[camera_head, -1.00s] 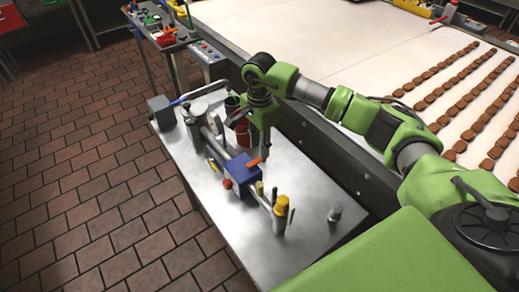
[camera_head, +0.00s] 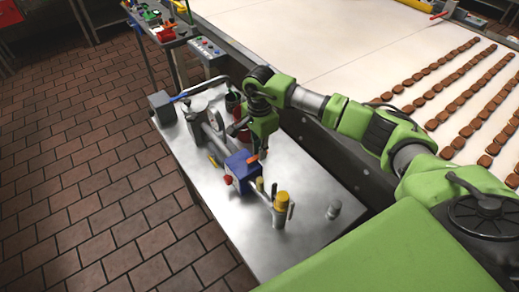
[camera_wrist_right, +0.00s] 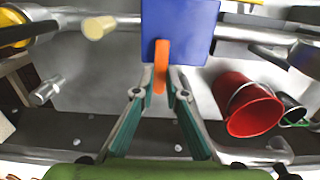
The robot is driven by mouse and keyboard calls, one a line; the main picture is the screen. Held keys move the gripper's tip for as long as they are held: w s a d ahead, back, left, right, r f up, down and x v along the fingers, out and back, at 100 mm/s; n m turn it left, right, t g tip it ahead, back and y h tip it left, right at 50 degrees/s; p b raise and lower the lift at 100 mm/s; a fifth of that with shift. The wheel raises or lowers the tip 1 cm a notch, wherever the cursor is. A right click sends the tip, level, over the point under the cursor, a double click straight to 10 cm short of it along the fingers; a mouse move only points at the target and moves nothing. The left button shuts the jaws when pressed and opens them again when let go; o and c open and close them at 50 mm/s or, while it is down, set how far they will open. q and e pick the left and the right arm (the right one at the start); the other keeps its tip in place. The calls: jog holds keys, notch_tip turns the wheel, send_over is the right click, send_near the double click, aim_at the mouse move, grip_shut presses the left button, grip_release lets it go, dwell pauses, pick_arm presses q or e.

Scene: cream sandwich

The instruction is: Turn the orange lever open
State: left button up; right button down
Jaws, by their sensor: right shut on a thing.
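The orange lever (camera_head: 254,158) sits on a blue box (camera_head: 238,170) on the pipework over the metal table. In the right wrist view the lever (camera_wrist_right: 161,62) hangs from the front of the blue box (camera_wrist_right: 180,22). My right gripper (camera_head: 262,150) reaches down at the lever. In the wrist view its two fingertips (camera_wrist_right: 162,78) close on either side of the lever. In the head view the gripper partly hides the lever. My left gripper is not in view.
A red bucket (camera_wrist_right: 250,107) stands beside the pipework, right of the gripper in the wrist view. A yellow-topped post (camera_head: 281,200) and a small metal fitting (camera_head: 333,211) stand on the metal table (camera_head: 285,250). The conveyor (camera_head: 330,45) runs behind.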

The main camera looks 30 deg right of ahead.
jog(key=m+b, duration=0.1)
jog(key=s+m+b, duration=0.1)
jog(key=m, duration=0.1)
jog(key=shift+f, duration=0.1)
jog(key=m+b, duration=0.1)
jog(key=s+m, duration=0.1)
jog(key=m, duration=0.1)
jog(key=m+b, duration=0.1)
jog(key=m, duration=0.1)
jog(key=shift+s+a+b, duration=0.25)
jog(key=shift+s+b, duration=0.05)
jog(key=shift+s+a+m+b, duration=0.3)
jog(key=shift+m+b, duration=0.25)
jog(key=shift+m, duration=0.8)
jog(key=shift+s+a+m+b, duration=0.15)
jog(key=shift+a+m+b, duration=0.3)
jog(key=shift+m, duration=0.95)
jog(key=shift+s+a+m+b, duration=0.25)
jog(key=shift+m+b, duration=0.35)
jog(key=shift+m, duration=0.75)
jog(key=shift+r, duration=0.2)
jog(key=c, duration=2)
grip_release()
jog(key=shift+c, duration=0.2)
